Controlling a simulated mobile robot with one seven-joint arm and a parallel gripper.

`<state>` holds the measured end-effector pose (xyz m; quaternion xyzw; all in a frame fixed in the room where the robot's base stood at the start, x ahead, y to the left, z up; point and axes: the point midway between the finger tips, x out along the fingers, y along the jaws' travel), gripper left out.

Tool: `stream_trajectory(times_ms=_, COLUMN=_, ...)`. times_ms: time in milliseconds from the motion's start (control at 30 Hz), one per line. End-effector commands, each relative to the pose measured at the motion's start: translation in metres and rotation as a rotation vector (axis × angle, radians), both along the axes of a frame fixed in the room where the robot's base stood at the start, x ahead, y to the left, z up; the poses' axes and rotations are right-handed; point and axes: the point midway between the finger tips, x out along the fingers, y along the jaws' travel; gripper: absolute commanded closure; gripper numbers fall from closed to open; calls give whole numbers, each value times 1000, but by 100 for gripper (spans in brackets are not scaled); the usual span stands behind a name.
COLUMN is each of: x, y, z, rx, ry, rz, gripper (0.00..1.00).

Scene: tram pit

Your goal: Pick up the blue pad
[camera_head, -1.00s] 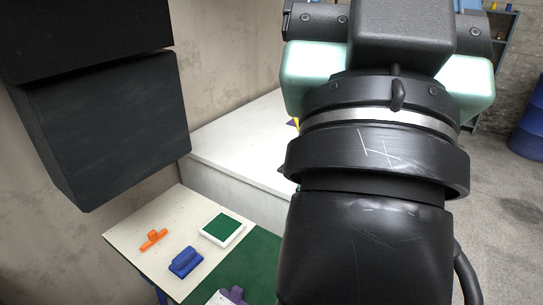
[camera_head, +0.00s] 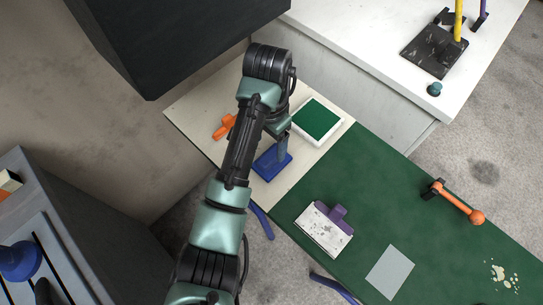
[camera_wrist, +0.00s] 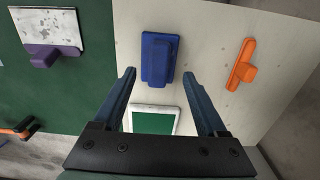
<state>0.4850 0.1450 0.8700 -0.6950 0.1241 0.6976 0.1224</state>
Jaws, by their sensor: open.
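The blue pad (camera_head: 268,165) lies on the pale section of the bench, partly hidden by my arm in the head view. In the wrist view the blue pad (camera_wrist: 159,58) shows whole, a flat base with a raised block grip. My gripper (camera_wrist: 157,78) is open and empty, its two fingers apart on either side of the pad's lower end in the picture. In the head view my gripper (camera_head: 281,144) is mostly hidden behind the wrist, just above the pad. I cannot tell the exact height between the fingertips and the pad.
An orange-handled tool (camera_wrist: 242,64) lies beside the pad. A white tray with a green inside (camera_head: 316,121) is on the other side. A scraper with a purple grip (camera_head: 325,227) and an orange rod (camera_head: 455,202) lie on the green bench top. A dark box (camera_head: 170,35) hangs above.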

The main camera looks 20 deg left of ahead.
Motion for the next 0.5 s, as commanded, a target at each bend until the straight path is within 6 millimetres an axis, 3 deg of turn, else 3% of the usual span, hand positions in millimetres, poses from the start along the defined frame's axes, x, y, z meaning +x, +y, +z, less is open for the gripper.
stream_trajectory(times_ms=500, x=5, y=-3, z=-64, rx=1, ry=0, rz=2, gripper=25)
